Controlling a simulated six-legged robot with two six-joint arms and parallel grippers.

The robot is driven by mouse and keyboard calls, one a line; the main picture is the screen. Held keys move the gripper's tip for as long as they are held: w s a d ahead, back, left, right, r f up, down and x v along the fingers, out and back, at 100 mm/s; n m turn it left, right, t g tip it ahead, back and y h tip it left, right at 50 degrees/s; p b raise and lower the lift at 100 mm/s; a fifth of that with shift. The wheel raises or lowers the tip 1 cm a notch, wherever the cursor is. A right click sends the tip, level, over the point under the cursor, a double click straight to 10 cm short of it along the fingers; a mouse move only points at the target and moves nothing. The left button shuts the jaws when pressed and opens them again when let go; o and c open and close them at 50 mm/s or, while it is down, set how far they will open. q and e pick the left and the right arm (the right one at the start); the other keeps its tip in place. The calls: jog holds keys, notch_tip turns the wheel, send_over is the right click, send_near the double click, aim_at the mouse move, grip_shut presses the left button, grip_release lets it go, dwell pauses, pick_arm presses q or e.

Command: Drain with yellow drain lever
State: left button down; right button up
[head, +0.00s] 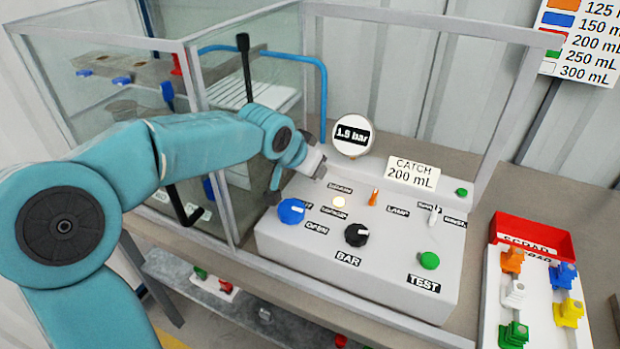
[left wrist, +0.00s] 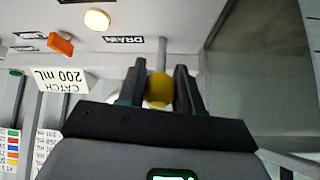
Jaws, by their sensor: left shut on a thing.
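The yellow drain lever's round knob (left wrist: 158,91) sits between the two dark fingers of my left gripper (left wrist: 160,85) in the left wrist view. The fingers are shut on it. A pale rod runs from the knob toward the panel, beside the DRAIN label (left wrist: 124,40). In the head view my left gripper (head: 296,176) is at the back left of the white control panel (head: 300,238), and it hides the lever there. My right gripper is in neither view.
The panel carries a lit lamp (head: 339,202), an orange lever (head: 374,197), a blue knob (head: 291,211), a black knob (head: 356,235) and a green button (head: 429,260). A round gauge (head: 352,138) stands behind. Glass walls (head: 212,207) are close on the left. A red tray (head: 532,235) is at right.

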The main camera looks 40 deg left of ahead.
pick_arm(q)
jog(key=shift+s+f, duration=0.1)
dwell(0.3)
jog(key=c, duration=0.9)
grip_release()
jog(key=shift+o, duration=0.3)
jog(key=shift+s, duration=0.15)
jog(key=v, duration=1.6)
jog(key=shift+r+p, duration=0.2)
jog(key=shift+p, duration=0.2)
